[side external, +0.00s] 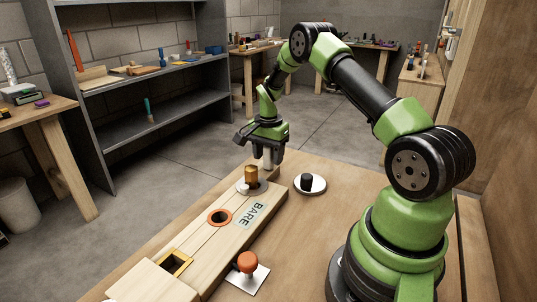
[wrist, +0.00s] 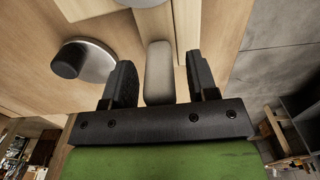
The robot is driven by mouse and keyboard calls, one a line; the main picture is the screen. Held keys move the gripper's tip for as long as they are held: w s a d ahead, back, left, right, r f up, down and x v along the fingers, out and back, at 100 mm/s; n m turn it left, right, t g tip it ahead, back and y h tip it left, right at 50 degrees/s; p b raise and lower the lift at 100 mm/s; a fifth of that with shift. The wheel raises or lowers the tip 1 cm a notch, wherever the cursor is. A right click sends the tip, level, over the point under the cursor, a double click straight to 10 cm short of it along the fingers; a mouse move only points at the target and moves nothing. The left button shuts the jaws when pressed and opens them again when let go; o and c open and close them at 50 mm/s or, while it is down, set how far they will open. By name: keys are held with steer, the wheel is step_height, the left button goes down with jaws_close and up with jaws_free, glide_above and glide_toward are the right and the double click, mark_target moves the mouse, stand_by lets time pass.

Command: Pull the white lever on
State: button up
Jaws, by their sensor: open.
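A pale, rounded upright piece, which looks like the white lever (wrist: 160,68), stands between my gripper's two black fingers in the wrist view. My gripper (wrist: 160,82) is open, with a finger on each side of it and visible gaps. In the side external view my gripper (side external: 267,153) points down at the far end of the wooden board. Pale material shows there below the fingers, but I cannot clearly separate the lever from the gripper. The lever's base is hidden in that view.
A black knob on a pale disc (side external: 308,184) stands close by; a similar one shows in the wrist view (wrist: 68,60). An orange knob (side external: 247,262) is nearer.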

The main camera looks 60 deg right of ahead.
steer(key=shift+c, duration=0.2)
jaws_close()
steer(key=shift+w+d+f+g, duration=0.15)
steer(key=shift+w+g, duration=0.25)
steer(key=shift+g, duration=0.5)
steer(key=shift+w+d+f+g, duration=0.1)
steer(key=shift+w+g, duration=0.25)
steer(key=shift+g, duration=0.55)
steer(key=shift+a, duration=0.1)
steer(key=shift+o, duration=0.2)
jaws_free()
steer(key=shift+a, duration=0.1)
step_height(320, 180, up, 10)
